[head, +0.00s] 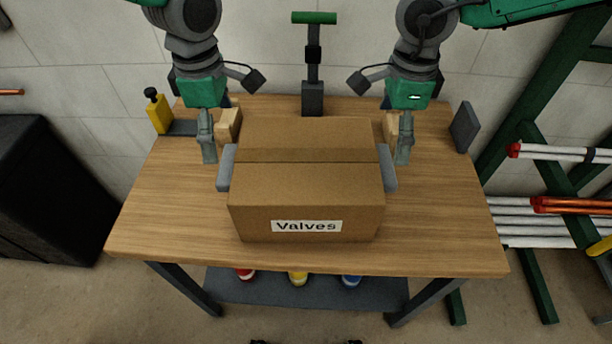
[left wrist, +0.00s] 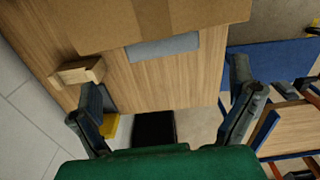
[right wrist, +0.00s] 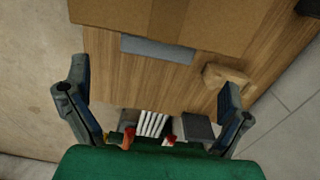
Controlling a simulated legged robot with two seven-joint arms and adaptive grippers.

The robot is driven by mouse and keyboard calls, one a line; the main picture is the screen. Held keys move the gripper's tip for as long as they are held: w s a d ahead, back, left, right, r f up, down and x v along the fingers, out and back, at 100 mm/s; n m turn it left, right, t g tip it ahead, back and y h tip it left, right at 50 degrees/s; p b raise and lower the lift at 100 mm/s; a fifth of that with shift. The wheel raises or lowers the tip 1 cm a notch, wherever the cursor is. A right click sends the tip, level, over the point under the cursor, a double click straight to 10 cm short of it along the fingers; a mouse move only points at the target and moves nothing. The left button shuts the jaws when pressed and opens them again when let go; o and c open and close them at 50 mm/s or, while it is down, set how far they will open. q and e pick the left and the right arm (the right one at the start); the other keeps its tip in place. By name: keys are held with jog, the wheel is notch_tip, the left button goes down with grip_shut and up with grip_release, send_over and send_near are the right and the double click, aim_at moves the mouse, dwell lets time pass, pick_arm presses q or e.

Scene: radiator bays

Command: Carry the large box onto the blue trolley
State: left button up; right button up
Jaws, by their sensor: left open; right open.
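The large cardboard box (head: 305,190), labelled "Valves", sits upright and closed on a wooden workbench (head: 440,230). Grey handles stick out at its left (head: 226,168) and right (head: 387,168) sides. My left gripper (head: 208,150) is open and empty just outside the left handle. My right gripper (head: 404,150) is open and empty just outside the right handle. Each handle shows ahead of the open fingers in the left wrist view (left wrist: 163,47) and right wrist view (right wrist: 157,49), apart from them. A blue flat surface (left wrist: 272,65), possibly the blue trolley, shows in the left wrist view; the head view does not show it.
Small wooden blocks (head: 230,122) (head: 392,128) stand beside the box's back corners. A green-topped tool (head: 313,60) stands behind it. A yellow item (head: 157,112) is at the bench's back left. A green rack with pipes (head: 550,180) stands right; a black cabinet (head: 50,190) left.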

aim_at(230, 162)
pick_arm(q)
notch_tip(230, 162, down, 10)
pick_arm(e)
notch_tip(230, 162, down, 10)
pick_arm(q)
jog(key=shift+d, duration=0.1)
jog(key=shift+r, duration=0.1)
jog(key=c, duration=1.3)
pick_arm(e)
jog(key=shift+r, duration=0.1)
jog(key=c, duration=1.3)
